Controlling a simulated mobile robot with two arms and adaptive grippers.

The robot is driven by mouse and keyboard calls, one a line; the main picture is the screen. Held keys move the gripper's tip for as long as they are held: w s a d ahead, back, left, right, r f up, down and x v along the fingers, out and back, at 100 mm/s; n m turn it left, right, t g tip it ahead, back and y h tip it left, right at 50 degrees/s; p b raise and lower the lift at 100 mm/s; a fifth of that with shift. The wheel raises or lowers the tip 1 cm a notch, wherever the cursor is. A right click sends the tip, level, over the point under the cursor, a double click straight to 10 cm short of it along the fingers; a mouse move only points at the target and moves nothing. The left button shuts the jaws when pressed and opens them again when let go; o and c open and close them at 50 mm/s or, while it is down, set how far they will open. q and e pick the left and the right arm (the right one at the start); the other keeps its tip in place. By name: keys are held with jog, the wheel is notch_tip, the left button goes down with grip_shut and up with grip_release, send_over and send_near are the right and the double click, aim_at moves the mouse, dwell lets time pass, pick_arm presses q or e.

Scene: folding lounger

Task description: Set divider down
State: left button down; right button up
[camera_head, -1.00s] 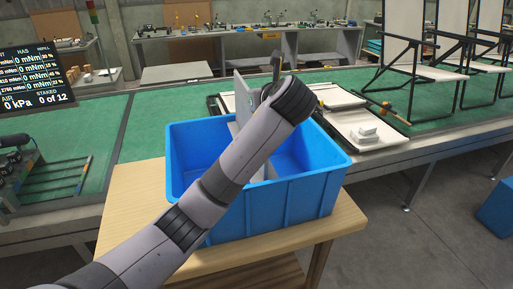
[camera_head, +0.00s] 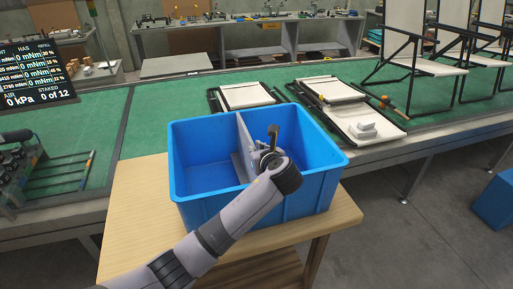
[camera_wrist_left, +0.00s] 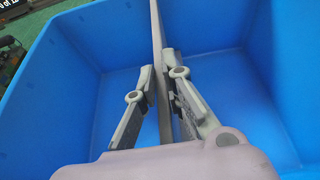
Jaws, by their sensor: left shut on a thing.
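The divider (camera_head: 244,150) is a thin grey upright panel inside the blue crate (camera_head: 223,207). It splits the crate into a left and a right side and reaches toward the far wall. My left gripper (camera_head: 268,152) is down in the crate at the divider. In the left wrist view the fingers (camera_wrist_left: 164,84) stand on either side of the divider (camera_wrist_left: 156,40), shut on it. The divider's lower edge is hidden, so I cannot tell whether it touches the floor of the crate (camera_wrist_left: 60,80). My right gripper is not in view.
The crate stands on a wooden table (camera_head: 130,200). Behind it is a green bench (camera_head: 150,120) with flat folded lounger frames (camera_head: 335,92) on it. Unfolded loungers (camera_head: 410,50) stand at the right. A screen (camera_head: 37,78) is at the left.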

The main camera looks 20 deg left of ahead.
pick_arm(q)
jog(key=shift+r, duration=0.1)
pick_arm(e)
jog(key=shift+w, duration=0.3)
pick_arm(q)
jog(key=shift+f, duration=0.3)
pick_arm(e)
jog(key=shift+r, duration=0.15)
pick_arm(q)
jog(key=shift+f, duration=0.3)
jog(key=c, duration=1.7)
grip_release()
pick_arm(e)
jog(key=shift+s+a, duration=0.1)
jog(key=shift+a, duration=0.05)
pick_arm(q)
jog(key=shift+r, duration=0.35)
jog(key=b+v, duration=0.3)
jog(key=v, duration=0.9)
jog(key=shift+r, duration=0.2)
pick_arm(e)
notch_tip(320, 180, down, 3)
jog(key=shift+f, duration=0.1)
